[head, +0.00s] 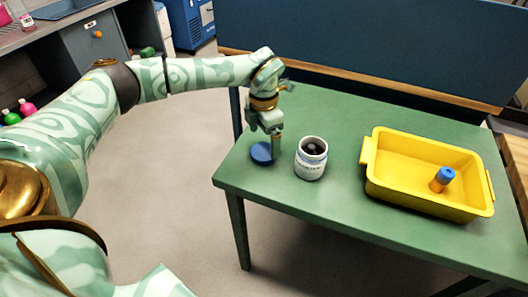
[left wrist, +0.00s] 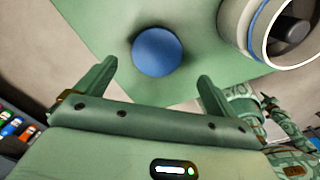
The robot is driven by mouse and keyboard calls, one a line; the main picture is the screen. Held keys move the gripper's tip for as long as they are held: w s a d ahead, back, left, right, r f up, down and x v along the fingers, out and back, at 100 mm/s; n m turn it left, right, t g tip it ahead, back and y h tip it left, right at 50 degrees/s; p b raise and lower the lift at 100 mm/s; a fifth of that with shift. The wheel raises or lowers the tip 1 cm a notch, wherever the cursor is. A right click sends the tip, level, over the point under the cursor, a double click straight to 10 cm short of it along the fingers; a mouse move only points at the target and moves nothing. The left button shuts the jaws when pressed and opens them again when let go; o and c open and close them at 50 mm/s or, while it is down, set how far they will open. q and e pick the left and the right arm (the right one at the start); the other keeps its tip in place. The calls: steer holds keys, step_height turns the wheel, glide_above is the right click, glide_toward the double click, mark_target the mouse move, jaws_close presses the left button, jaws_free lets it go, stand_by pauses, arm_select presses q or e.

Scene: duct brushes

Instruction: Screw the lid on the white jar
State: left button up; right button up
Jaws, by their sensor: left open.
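The white jar (head: 311,165) stands upright and open on the green table, with something dark inside. It also shows at the upper right of the left wrist view (left wrist: 257,30). A round blue lid (head: 262,153) lies flat on the table left of the jar, near the table's left edge. In the left wrist view the lid (left wrist: 157,52) is ahead of and between the fingers, apart from both. My left gripper (head: 275,147) is open and empty, just above the lid; its two fingers (left wrist: 155,82) are spread. My right gripper does not show.
A yellow tray (head: 385,187) stands on the right of the table, holding a small orange and blue item (head: 442,179). The green table (head: 340,110) is clear behind the jar. A dark blue panel (head: 380,45) rises behind the table.

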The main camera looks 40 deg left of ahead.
mark_target(264, 151)
arm_select(q)
steer(key=f+b, duration=0.2)
steer(key=f, duration=0.3)
steer(key=shift+w+a+f+b, duration=0.2)
steer(key=shift+w+b, duration=0.15)
steer(key=shift+b, duration=0.05)
steer(key=shift+r, duration=0.1)
steer(key=c, duration=1)
